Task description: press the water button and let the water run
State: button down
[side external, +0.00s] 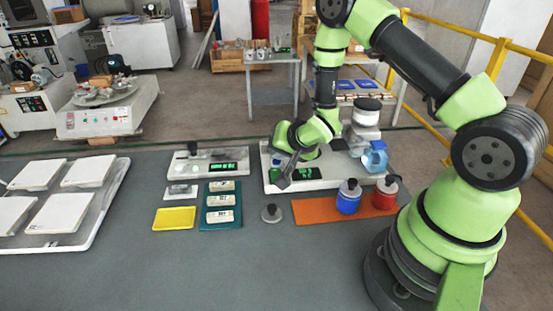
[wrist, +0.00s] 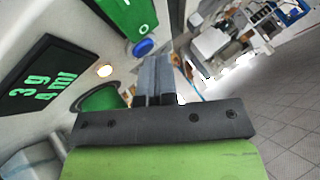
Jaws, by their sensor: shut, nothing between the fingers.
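The white water machine (side external: 328,184) stands at the back of the table, with a black display (side external: 306,174) on its front. In the wrist view the display (wrist: 45,75) shows green digits and "ml".
A blue cup-like part (side external: 374,159) is at the machine's right side. Blue (side external: 348,201) and red (side external: 385,196) bottles stand on an orange mat (side external: 318,211). A scale (side external: 208,169), teal tray (side external: 237,211) and yellow tray (side external: 174,218) are left. The front table is clear.

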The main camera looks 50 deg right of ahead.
jog(key=shift+r, duration=0.9)
jog(key=shift+r, duration=0.1)
jog(key=shift+r, duration=2.4)
notch_tip(320, 180, up, 7)
jog(key=n, duration=0.1)
send_over(279, 161)
jog(key=s+a, duration=0.1)
jog(key=s+a+r+n, duration=0.2)
jog(key=s+a+r, duration=0.2)
jog(key=s+r, duration=0.3)
jog(key=s+a+r+n+g+y, duration=0.1)
jog(key=s+a+r+n, duration=0.1)
jog(key=s, duration=0.4)
jog(key=s+a+r+n+y, duration=0.1)
jog(key=s+a+r+y, duration=0.1)
jog(key=s+a+r, duration=0.2)
jog(key=s, duration=0.3)
jog(key=shift+s+r+n+g, duration=0.15)
jog(key=shift+s+n+g, duration=0.05)
jog(key=shift+n+g, duration=0.2)
